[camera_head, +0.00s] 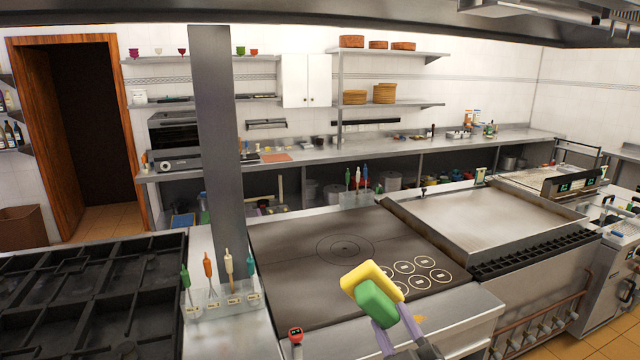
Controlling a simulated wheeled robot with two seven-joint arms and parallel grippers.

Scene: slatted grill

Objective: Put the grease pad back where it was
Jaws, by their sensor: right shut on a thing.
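The grease pad (372,278), a yellow block with a green part (376,302) on its near side, is held up in front of the flat dark hotplate (300,245). My right gripper (391,318) comes in from the bottom and is shut on the pad's green part. In the picture the pad covers part of the hotplate's right front area, near several printed circles (410,268); I cannot tell its exact height above the surface. A small orange mark (420,318) shows on the steel front ledge to the right of the gripper. My left gripper is not in view.
Black burner grates (80,290) lie at left. A clear holder with several upright tools (222,306) stands beside the hotplate, and another (356,196) at its back edge. A red-topped device (295,336) is at front. A raised-edge griddle (490,220) is at right.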

